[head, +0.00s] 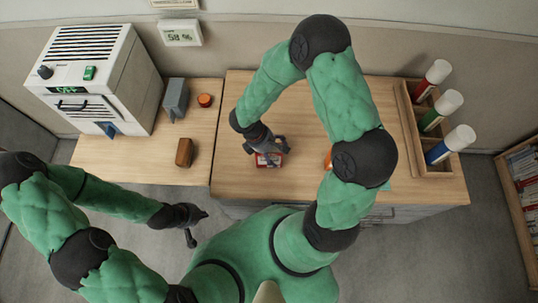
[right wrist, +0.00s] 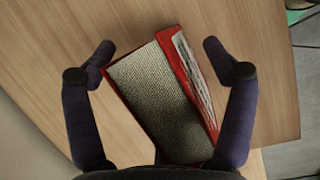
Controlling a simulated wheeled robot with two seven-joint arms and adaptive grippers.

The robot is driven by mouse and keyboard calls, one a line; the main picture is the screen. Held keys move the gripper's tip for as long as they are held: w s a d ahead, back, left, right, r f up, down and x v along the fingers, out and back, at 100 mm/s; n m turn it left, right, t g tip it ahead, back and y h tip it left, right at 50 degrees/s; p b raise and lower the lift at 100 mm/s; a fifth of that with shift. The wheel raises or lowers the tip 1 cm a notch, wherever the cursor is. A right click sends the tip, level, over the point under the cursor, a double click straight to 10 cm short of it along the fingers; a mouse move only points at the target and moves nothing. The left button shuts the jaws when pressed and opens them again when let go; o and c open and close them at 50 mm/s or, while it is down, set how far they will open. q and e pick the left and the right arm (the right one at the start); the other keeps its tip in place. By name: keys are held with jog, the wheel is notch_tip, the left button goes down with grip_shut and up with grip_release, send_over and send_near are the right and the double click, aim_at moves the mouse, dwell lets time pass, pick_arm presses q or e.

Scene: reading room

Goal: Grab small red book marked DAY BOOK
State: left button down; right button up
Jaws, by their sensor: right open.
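A small red book (head: 268,161) lies on the wooden desk, near its front edge. In the right wrist view the book (right wrist: 165,95) shows a grey woven-looking face, red borders and a pale, marked strip along its right side; I cannot read DAY BOOK on it. My right gripper (head: 265,148) is right above the book and partly covers it. In the right wrist view its open fingers (right wrist: 160,48) stand on either side of the book, with gaps visible. My left gripper (head: 197,228) is open and empty, in front of the desks and away from the book.
A wooden rack (head: 412,125) with red, green and blue cylinders stands at the right. A white machine (head: 115,75), a grey object (head: 176,98), an orange round item (head: 205,100) and a brown block (head: 184,152) are on the left table. An orange thing (head: 327,160) is half hidden behind my right arm.

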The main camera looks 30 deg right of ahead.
jog(key=shift+f, duration=0.2)
dwell(0.5)
jog(key=c, duration=1.5)
